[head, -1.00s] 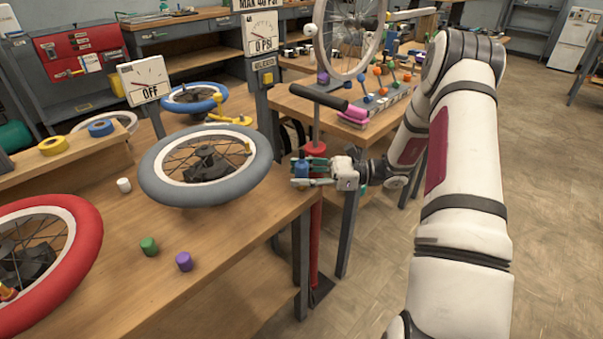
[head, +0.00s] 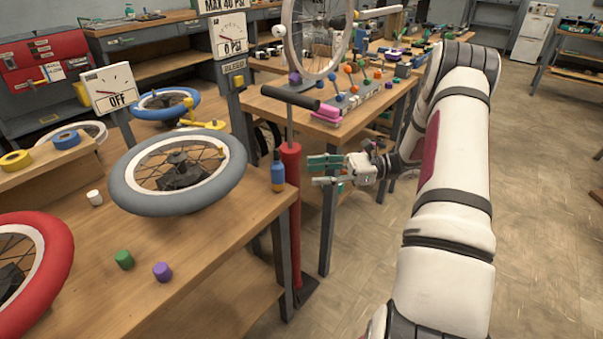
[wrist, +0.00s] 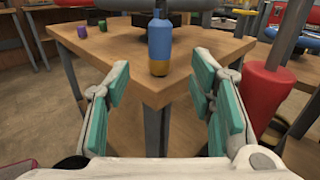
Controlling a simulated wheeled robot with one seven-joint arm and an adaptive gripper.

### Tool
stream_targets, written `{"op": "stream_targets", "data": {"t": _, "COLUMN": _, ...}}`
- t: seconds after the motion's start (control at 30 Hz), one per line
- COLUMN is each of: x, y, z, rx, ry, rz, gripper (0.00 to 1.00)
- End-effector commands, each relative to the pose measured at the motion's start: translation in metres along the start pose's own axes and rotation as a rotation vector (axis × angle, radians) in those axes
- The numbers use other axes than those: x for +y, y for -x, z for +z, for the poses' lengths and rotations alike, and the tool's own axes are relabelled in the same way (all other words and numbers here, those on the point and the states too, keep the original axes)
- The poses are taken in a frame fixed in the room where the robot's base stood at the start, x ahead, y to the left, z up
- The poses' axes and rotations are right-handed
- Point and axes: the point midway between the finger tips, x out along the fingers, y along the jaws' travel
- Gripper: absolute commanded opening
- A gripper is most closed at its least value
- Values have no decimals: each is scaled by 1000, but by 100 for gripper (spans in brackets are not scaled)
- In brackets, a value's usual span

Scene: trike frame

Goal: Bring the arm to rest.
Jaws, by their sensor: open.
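My gripper (head: 322,171) is open and empty, held out past the right corner of the near workbench, beside the red floor pump (head: 290,205). Its two teal-padded fingers also show spread apart in the wrist view (wrist: 162,115). A blue bottle with an orange-yellow base (head: 278,177) stands upright on the bench corner, apart from the fingers. In the wrist view the bottle (wrist: 159,43) stands ahead, between and beyond the fingertips. My arm reaches in from the lower right of the head view.
The bench (head: 215,235) carries a grey-tyred wheel (head: 130,195), a red-tyred wheel (head: 55,245), and green (head: 124,260), purple (head: 162,271) and white (head: 95,197) caps. A second bench with a wheel stand (head: 345,100) lies behind my gripper. Open floor (head: 545,200) lies to the right.

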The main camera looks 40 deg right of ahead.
Motion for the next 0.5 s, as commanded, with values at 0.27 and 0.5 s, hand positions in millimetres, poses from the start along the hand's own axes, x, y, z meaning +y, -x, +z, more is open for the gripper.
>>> {"op": "stream_targets", "data": {"t": 0.27, "x": 0, "y": 12, "z": 0, "rx": 0, "ry": 0, "rz": -1, "gripper": 50}}
{"op": "stream_targets", "data": {"t": 0.5, "x": 0, "y": 12, "z": 0, "rx": 0, "ry": -1, "rz": -1, "gripper": 50}}
